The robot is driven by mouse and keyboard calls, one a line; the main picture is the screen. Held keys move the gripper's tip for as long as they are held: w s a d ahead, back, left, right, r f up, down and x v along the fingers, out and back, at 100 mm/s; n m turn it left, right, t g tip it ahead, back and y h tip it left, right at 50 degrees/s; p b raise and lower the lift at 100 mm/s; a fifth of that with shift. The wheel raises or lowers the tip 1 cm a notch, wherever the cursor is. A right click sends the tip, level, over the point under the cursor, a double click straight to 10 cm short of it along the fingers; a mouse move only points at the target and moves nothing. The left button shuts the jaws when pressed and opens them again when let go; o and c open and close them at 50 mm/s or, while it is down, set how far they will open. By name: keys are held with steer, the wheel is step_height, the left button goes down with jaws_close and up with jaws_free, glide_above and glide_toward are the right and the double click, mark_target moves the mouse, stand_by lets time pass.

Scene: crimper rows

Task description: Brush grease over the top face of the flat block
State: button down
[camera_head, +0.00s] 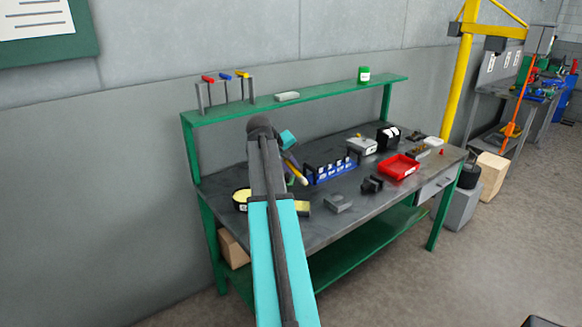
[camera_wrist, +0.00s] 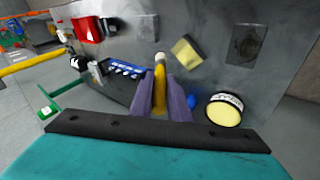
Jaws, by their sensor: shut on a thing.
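My gripper (camera_wrist: 168,103) is shut on a brush (camera_wrist: 159,80) with a yellow handle; in the head view the brush (camera_head: 297,173) points down over the bench, its pale tip apart from the blocks. A round tin (camera_wrist: 225,109) with a yellow inside and a dark, labelled rim stands beside my gripper. A small block (camera_wrist: 187,50) has a yellow upper face and a dark side; I cannot tell whether the yellow is grease. A flat dark-grey rectangle (camera_wrist: 245,45) lies nearby; I cannot tell which is the flat block. My arm hides this rectangle in the head view.
A blue rack (camera_head: 332,171), a red tray (camera_head: 400,167), a grey block (camera_head: 339,204) and a dark clamp-like piece (camera_head: 372,184) stand to the right on the bench (camera_head: 325,228). A green shelf (camera_head: 330,97) runs behind, above the bench. The front left bench top is mostly clear.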

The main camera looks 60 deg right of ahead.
steer(key=shift+f, duration=0.1)
step_height(320, 180, down, 5)
steer(key=b, duration=0.3)
steer(key=shift+a, duration=0.1)
stand_by(0.5)
steer(key=shift+w, duration=0.15)
